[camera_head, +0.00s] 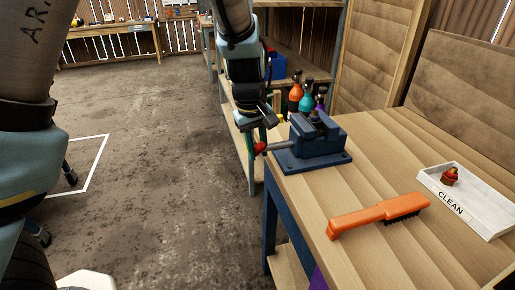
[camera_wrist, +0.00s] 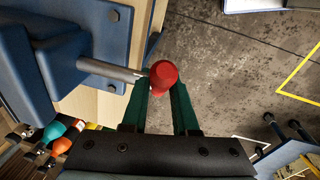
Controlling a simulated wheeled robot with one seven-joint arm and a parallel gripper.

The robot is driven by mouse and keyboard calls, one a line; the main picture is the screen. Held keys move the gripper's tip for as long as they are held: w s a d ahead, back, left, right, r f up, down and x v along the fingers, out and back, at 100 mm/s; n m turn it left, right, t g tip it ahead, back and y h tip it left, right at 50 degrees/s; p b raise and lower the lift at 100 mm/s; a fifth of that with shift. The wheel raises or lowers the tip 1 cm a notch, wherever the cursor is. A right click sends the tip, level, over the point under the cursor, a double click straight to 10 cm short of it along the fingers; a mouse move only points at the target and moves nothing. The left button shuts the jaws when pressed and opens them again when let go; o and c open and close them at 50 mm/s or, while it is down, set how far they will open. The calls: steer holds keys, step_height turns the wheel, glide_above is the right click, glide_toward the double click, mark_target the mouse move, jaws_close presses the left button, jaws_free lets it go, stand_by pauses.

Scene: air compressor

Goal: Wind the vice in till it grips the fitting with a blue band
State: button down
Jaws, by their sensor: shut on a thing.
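In the head view my gripper (camera_head: 266,134) reaches down beside the bench edge. A dark part shows at the vice's top. I cannot make out a blue band or the jaw gap.
An orange brush (camera_head: 378,214) lies on the bench. A white tray marked CLEAN (camera_head: 462,207) holds a small red-banded fitting (camera_head: 449,176). Several bottles (camera_head: 295,97) stand behind the vice, near a shelf.

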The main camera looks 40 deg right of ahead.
steer(key=shift+t+h+p, duration=0.3)
steer(key=shift+t+p, duration=0.05)
steer(key=shift+t, duration=0.35)
steer(key=c, duration=0.7)
jaws_free()
steer(key=v, duration=1)
steer(key=shift+a+r+b, duration=0.1)
steer(key=shift+r+b, duration=0.3)
